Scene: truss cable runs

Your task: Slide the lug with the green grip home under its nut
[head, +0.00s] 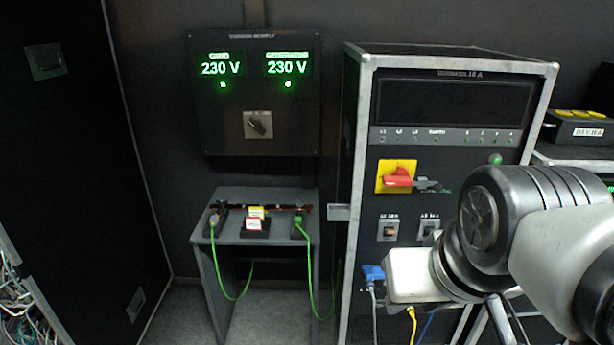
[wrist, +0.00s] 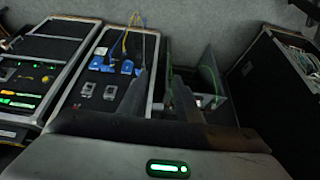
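A small dark table (head: 231,237) bears a dark bar with copper-coloured parts (head: 275,208). Two green cables rise to it. A small greenish end (head: 214,220) shows at the left and another green end (head: 298,227) at the right. The lugs and nuts are too small to tell apart, so their seating cannot be told. My gripper (wrist: 162,80) has its two dark fingers apart with nothing between them. In the head view the pale hand shows in front of the rack, right of the table, with the fingers hidden. The table's edge and a green cable (wrist: 171,70) show beyond the fingers.
Yellow and red-and-white labelled blocks (head: 256,218) sit mid-table. A framed rack (head: 450,100) with a red switch and blue plugs (head: 373,272) stands close right of the table. A panel reading 230 V (head: 255,110) hangs above. Floor is clear left of the table.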

